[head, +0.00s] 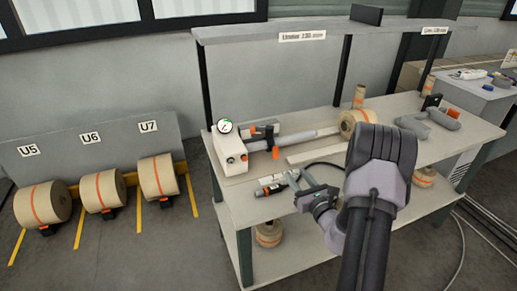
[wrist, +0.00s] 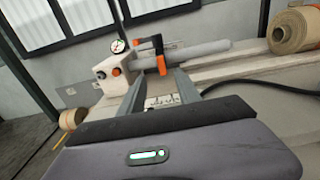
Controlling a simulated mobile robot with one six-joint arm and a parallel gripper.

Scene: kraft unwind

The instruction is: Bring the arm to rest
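My arm reaches over the front of the workbench (head: 255,206) from the lower right in the head view. My gripper (head: 299,179) is in front of the grey shaft on the bench. In the wrist view its two fingers (wrist: 160,85) stand apart with nothing between them, so it is open and empty. The white unit (head: 229,150) with a gauge and the grey shaft (head: 295,136) lie beyond the fingers. An orange-and-black clamp sits on the shaft (wrist: 195,55). I cannot tell the exact height of the gripper above the bench.
A kraft roll (head: 352,121) is at the shaft's right end. A black cable (head: 325,165) lies near the gripper. An overhead shelf (head: 260,33) spans the bench. Several rolls (head: 100,191) stand on the floor at left. Grey parts (head: 430,120) lie at the bench's right.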

